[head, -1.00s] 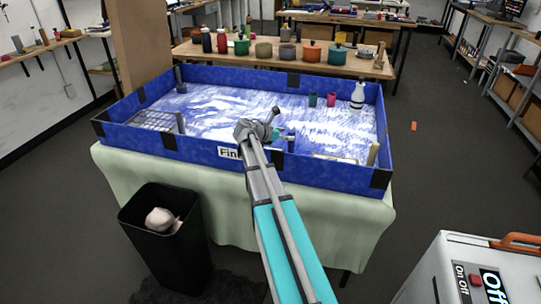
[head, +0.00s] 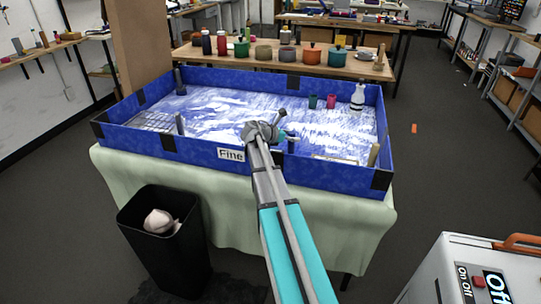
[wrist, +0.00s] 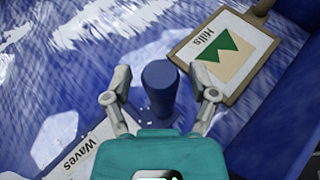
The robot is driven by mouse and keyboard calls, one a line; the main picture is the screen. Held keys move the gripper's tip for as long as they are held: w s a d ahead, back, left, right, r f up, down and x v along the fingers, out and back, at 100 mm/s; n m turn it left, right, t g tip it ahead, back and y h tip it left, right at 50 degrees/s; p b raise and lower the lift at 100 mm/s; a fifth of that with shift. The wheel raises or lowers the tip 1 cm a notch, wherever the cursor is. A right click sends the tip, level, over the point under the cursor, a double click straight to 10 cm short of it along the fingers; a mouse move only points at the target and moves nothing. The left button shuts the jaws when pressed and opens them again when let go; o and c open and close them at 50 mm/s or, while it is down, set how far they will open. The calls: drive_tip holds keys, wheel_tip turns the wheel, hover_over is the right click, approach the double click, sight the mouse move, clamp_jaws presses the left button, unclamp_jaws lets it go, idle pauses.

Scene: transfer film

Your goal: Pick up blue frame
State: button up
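A dark blue upright cylinder (wrist: 160,88) with a rounded top stands between my fingertips in the wrist view. It also shows as a small dark post (head: 291,145) near the front wall of the tray in the head view. My gripper (wrist: 160,92) is open, with one finger on each side of the cylinder and visible gaps on both sides. In the head view my gripper (head: 284,133) is over the tray's front part. The tray's blue walls (head: 200,151) form a rectangular frame; I cannot tell which blue thing is the named frame.
A clipboard labelled Hills (wrist: 225,52) lies right of the cylinder, and a card labelled Waves (wrist: 85,158) lies lower left. A white bottle (head: 357,97) and two small cups stand at the tray's back right. A black bin (head: 165,255) stands in front of the table.

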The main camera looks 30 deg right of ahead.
clamp_jaws()
drive_tip(key=shift+r, duration=0.1)
idle(0.3)
wheel_tip(320, 180, up, 10)
drive_tip(key=p, duration=1)
idle(0.7)
wheel_tip(320, 180, up, 22)
drive_tip(key=p, duration=2.2)
drive_tip(key=shift+s, duration=0.1)
